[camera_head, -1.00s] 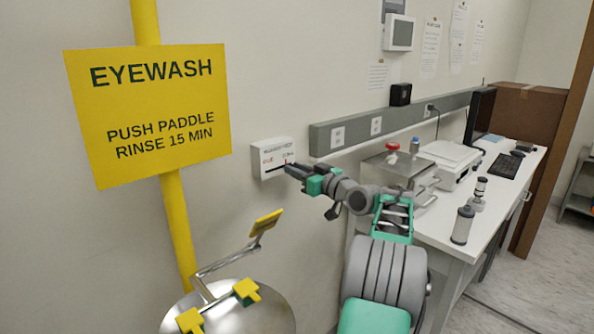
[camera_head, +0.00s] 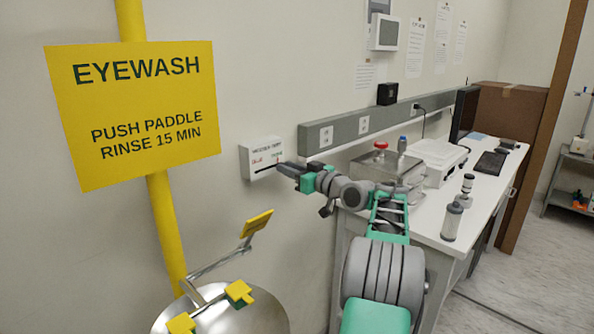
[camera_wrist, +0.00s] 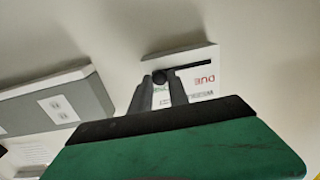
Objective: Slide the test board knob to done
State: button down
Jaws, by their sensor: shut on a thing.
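The test board (camera_head: 260,157) is a small white box on the wall, with red "DUE" lettering at its left and a dark slot along its lower front. In the wrist view the board (camera_wrist: 205,88) appears upside down, with its slot (camera_wrist: 190,69) running sideways. The dark knob (camera_wrist: 160,77) sits at the slot's end away from "DUE", on the side of the other, partly hidden label. My gripper (camera_head: 283,168) reaches the right part of the board. In the wrist view its fingers (camera_wrist: 168,88) are closed around the knob.
A yellow eyewash sign (camera_head: 135,112) on a yellow pole stands left, above a steel basin (camera_head: 240,312) with a raised paddle (camera_head: 257,222). A grey outlet rail (camera_head: 345,132) runs along the wall. A white bench (camera_head: 432,222) with equipment stands right.

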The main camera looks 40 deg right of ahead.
jog(key=c, duration=1.3)
grip_release()
jog(key=shift+d, duration=0.3)
jog(key=shift+a, duration=0.1)
jog(key=s, duration=0.2)
jog(key=s+b, duration=0.1)
jog(key=s, duration=0.2)
jog(key=s+d+b, duration=0.1)
jog(key=s, duration=0.1)
jog(key=shift+s, duration=0.4)
